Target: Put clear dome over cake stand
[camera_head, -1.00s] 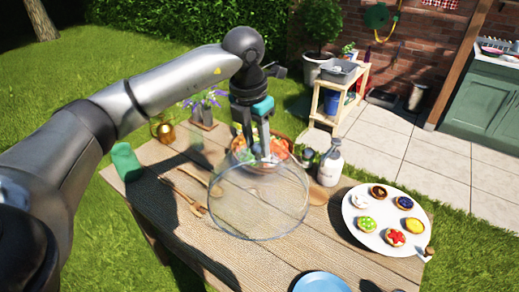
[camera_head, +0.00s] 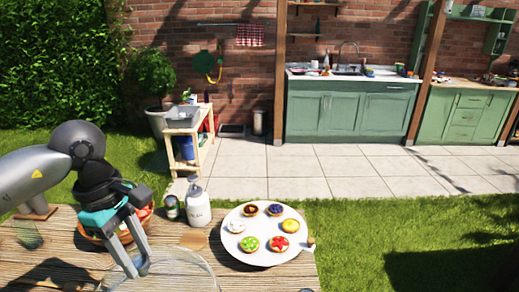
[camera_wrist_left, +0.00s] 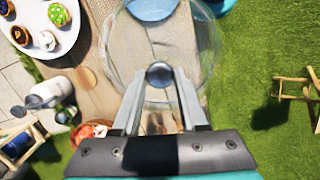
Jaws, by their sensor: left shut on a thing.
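My left gripper (camera_head: 138,270) is shut on the knob of the clear dome (camera_head: 188,276), whose lower part is cut off by the frame edge. In the left wrist view the round knob (camera_wrist_left: 159,75) sits between the fingertips and the dome's rim (camera_wrist_left: 216,45) spreads around it. I cannot tell how high the dome is above the table. The white round cake stand (camera_head: 263,227) is to the right, apart from the dome, and carries several small tarts. It also shows at the upper left of the left wrist view (camera_wrist_left: 34,20). My right gripper is not in view.
A blue plate (camera_wrist_left: 152,8) shows through the dome's edge. Grass lies right of the table.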

